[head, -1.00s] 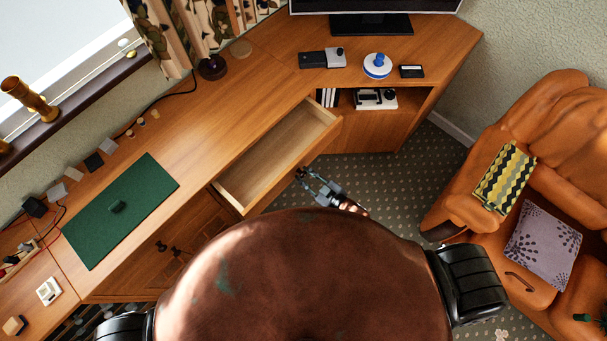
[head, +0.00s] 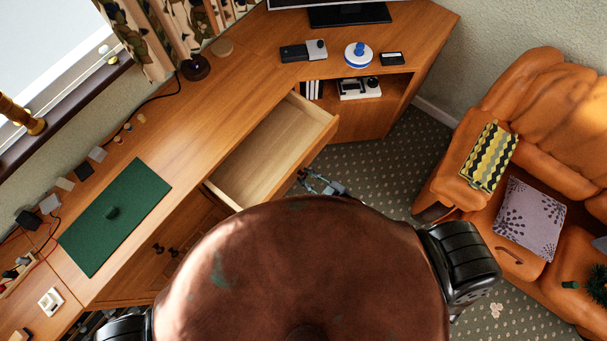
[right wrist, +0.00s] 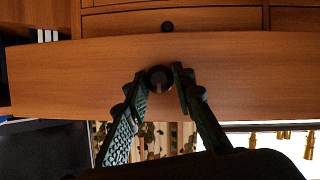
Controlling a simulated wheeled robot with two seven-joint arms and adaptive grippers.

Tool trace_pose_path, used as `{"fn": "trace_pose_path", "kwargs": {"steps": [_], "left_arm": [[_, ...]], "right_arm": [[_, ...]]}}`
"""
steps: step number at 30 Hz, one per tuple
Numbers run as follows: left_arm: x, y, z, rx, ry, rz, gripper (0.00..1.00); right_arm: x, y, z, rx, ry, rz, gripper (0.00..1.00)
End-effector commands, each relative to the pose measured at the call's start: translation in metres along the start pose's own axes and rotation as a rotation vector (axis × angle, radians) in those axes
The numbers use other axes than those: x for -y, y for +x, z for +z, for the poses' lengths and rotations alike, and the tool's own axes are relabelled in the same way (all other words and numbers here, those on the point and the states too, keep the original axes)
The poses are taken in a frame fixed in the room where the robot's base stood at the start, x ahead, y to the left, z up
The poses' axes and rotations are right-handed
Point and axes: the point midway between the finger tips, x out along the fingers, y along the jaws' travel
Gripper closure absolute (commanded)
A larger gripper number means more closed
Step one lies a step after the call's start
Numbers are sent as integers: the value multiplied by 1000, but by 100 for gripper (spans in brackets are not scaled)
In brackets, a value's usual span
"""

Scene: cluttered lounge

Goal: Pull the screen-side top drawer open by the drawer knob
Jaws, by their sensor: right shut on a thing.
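The wooden top drawer (head: 262,158) on the screen side of the long desk stands well out, its pale empty inside visible in the head view. Its plain front panel (right wrist: 70,80) fills the middle of the right wrist view. The dark round drawer knob (right wrist: 158,78) sits on that panel. My right gripper (right wrist: 160,80) is shut on the knob, one finger on each side. In the head view my right gripper (head: 306,180) is at the drawer front, partly hidden by my body, and the knob is hidden. My left gripper is not in view.
The monitor (head: 345,12), a blue-and-white round object (head: 358,54) and small boxes stand on the desk. A green mat (head: 115,215) lies at the left. An orange sofa (head: 470,205) stands at the right. Patterned carpet (head: 385,165) is open between desk and sofa.

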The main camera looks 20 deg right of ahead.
Motion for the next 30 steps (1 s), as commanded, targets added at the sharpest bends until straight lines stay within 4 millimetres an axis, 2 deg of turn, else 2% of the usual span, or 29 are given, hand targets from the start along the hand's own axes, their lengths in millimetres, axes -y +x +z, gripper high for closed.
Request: {"fn": "trace_pose_path", "kwargs": {"steps": [7,22,30], "left_arm": [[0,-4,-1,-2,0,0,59],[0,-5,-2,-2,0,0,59],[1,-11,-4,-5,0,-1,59]], "right_arm": [[3,-12,6,5,2,-4,100],[3,-15,8,5,2,-4,100],[3,-29,13,6,1,-4,100]]}}
